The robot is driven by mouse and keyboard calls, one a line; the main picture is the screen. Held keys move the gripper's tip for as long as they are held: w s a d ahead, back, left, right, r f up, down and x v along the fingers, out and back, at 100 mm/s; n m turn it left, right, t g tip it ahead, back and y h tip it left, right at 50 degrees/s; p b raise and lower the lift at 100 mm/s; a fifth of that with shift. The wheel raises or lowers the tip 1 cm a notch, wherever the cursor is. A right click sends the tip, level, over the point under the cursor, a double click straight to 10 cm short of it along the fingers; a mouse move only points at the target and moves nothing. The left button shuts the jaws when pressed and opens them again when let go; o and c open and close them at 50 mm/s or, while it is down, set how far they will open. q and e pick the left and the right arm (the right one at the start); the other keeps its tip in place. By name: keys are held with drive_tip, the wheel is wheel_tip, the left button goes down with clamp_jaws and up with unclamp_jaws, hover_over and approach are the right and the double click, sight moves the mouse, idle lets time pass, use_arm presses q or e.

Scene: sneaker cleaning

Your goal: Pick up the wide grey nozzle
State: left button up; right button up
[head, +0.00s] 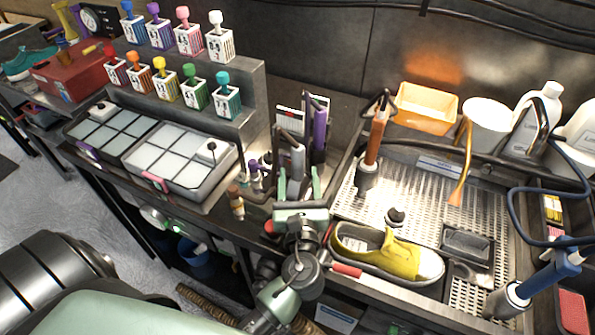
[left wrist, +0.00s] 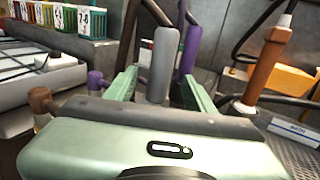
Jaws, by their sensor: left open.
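The grey nozzle (head: 291,158) stands upright among the tools at the middle of the bench. In the left wrist view it is a thick grey cylinder (left wrist: 163,62) with a rounded top. My left gripper (head: 299,177) is open, its two green fingers pointing at the nozzle. In the left wrist view the fingers stand on either side of the nozzle in the picture, with visible gaps. I cannot tell how deep it sits between them. The nozzle's lower end is hidden behind the gripper body. My right gripper is not in view.
A purple-handled tool (head: 319,132) stands close behind the nozzle. An orange-handled tool (head: 376,140) stands to the right. A yellow sneaker (head: 385,254) lies on the perforated tray (head: 415,200). A small brown bottle (head: 237,207) stands to the left.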

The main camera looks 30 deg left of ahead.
use_arm(q)
drive_tip(key=x, duration=0.1)
drive_tip(key=p+x, duration=0.1)
drive_tip(key=x, duration=0.1)
drive_tip(key=shift+r, duration=0.3)
drive_tip(key=x, duration=0.1)
drive_tip(key=p+x, duration=0.1)
drive_tip(key=x, duration=0.1)
drive_tip(key=shift+w+a+f, duration=0.15)
drive_tip(key=shift+w+f, duration=0.05)
drive_tip(key=shift+f, duration=0.05)
drive_tip(key=shift+w+a+f, duration=0.1)
drive_tip(key=shift+w, duration=0.05)
clamp_jaws()
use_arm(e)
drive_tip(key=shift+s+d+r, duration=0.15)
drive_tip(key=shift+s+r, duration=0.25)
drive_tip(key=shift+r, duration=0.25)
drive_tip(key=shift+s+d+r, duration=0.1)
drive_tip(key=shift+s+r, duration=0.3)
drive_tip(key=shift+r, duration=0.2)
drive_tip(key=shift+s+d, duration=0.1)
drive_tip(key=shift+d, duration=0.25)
